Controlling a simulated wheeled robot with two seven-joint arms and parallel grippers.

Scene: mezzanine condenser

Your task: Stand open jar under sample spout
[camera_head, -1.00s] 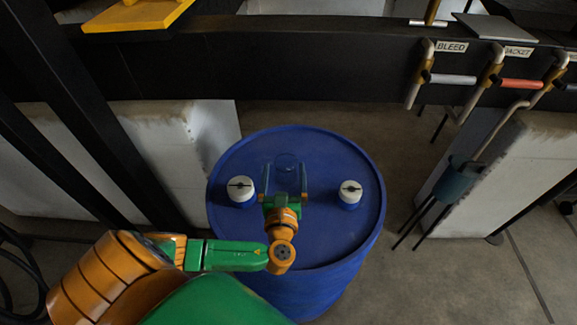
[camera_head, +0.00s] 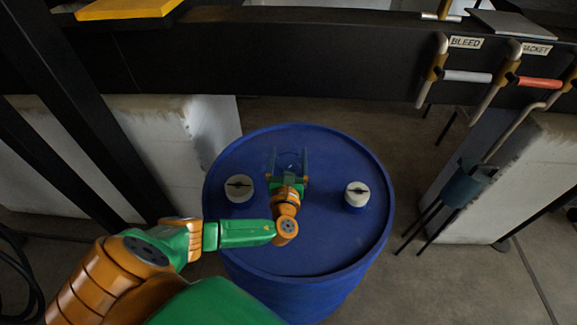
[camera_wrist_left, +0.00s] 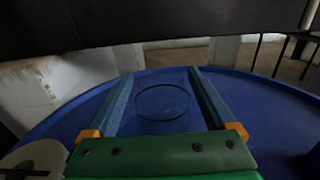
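The open jar (camera_head: 291,160) is clear, with a round rim, and stands on top of the blue drum (camera_head: 335,225). My left gripper (camera_head: 289,157) is open, with one finger on each side of the jar. In the left wrist view the jar's rim (camera_wrist_left: 162,102) shows between the fingers, with a gap on both sides. Pipes with valves hang from the dark beam at right, labelled BLEED (camera_head: 465,42) and JACKET (camera_head: 537,48). No SAMPLE label is visible, so I cannot tell which spout is the sample one. My right gripper is out of view.
Two white-topped caps, left (camera_head: 239,188) and right (camera_head: 357,194), sit on the drum either side of my gripper. A grey-blue cup on a legged stand (camera_head: 467,183) is below the pipes at right. The dark beam (camera_head: 290,60) crosses behind the drum.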

